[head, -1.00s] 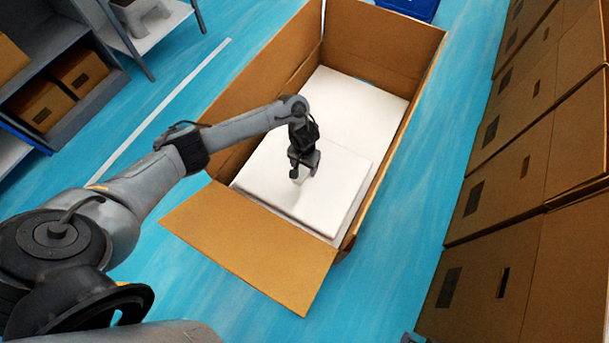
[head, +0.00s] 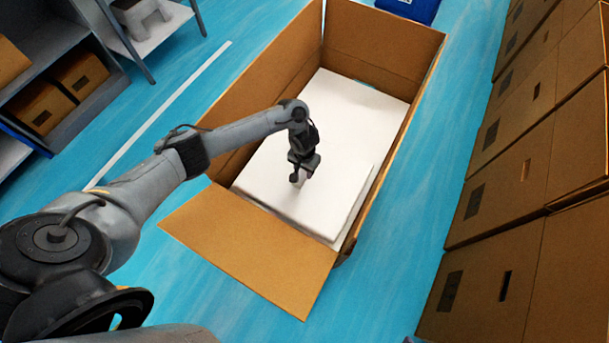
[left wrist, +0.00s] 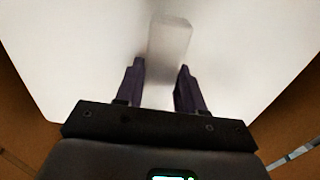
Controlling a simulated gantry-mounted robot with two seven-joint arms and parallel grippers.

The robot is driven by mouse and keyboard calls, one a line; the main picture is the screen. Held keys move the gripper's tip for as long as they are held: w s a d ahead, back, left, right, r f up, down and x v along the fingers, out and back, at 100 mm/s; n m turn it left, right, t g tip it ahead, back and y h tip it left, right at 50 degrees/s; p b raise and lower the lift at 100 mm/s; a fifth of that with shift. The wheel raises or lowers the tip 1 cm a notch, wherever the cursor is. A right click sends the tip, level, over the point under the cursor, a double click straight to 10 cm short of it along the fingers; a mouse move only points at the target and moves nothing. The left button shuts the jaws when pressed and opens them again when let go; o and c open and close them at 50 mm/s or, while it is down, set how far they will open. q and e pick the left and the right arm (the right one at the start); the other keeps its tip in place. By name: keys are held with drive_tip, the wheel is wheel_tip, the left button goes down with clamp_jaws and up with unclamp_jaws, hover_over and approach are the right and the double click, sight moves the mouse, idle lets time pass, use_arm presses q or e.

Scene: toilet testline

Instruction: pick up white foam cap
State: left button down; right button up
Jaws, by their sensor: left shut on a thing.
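The white foam cap (head: 285,195) is a broad, flat white piece inside the open cardboard box (head: 255,250). It fills much of the left wrist view (left wrist: 90,60). My right gripper is not in view.
Cardboard walls and an open front flap surround the foam. Stacked cartons (head: 495,210) line the right side. A grey shelf (head: 75,60) with boxes stands at the upper left. A blue bin (head: 410,8) is at the top. Blue floor is clear between them.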

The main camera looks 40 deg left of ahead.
use_arm(q)
drive_tip(key=shift+r, duration=0.1)
wheel_tip(320, 180, up, 9)
drive_tip(key=p, duration=0.5)
drive_tip(key=shift+r+p, duration=0.4)
drive_tip(key=shift+p, duration=0.2)
drive_tip(key=shift+r, duration=0.1)
wheel_tip(320, 180, up, 28)
drive_tip(key=p, duration=3.1)
drive_tip(key=shift+p, duration=0.4)
